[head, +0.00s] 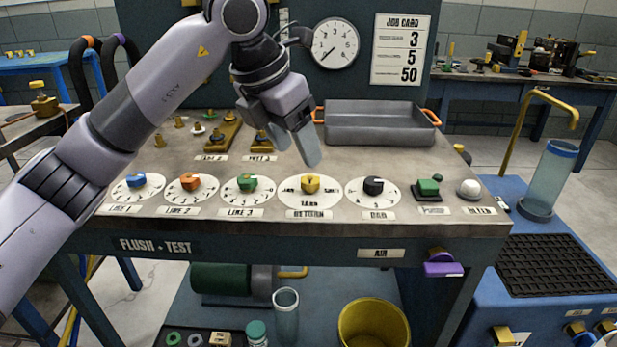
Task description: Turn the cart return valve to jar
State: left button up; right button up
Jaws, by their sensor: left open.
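The yellow return knob (310,184) sits on a white dial (310,202) on the bench front, above a plate reading RETURN. Small words stand left, below and right of the knob; the lower one looks like TANK and the left one looks like JAR. Which word the knob points to is too small to tell. My left gripper (292,145) is open and empty, above the bench behind the return dial, with its fingers pointing down. It is apart from the knob. My right gripper is not in view.
Blue (136,180), orange (190,181) and green (246,182) line knobs stand left of the return dial; a black knob (373,185) stands right. A grey tray (375,123) lies behind. A blue cart (550,220) with a clear cylinder (550,180) stands right.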

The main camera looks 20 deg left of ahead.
aim_at(309, 179)
pick_arm(q)
jog(key=shift+w+a+f, duration=0.1)
jog(key=shift+w+f, duration=0.05)
jog(key=shift+f, duration=0.15)
jog(key=b+x, duration=0.1)
jog(key=x, duration=0.5)
jog(key=shift+f, duration=0.1)
jog(key=c, duration=1)
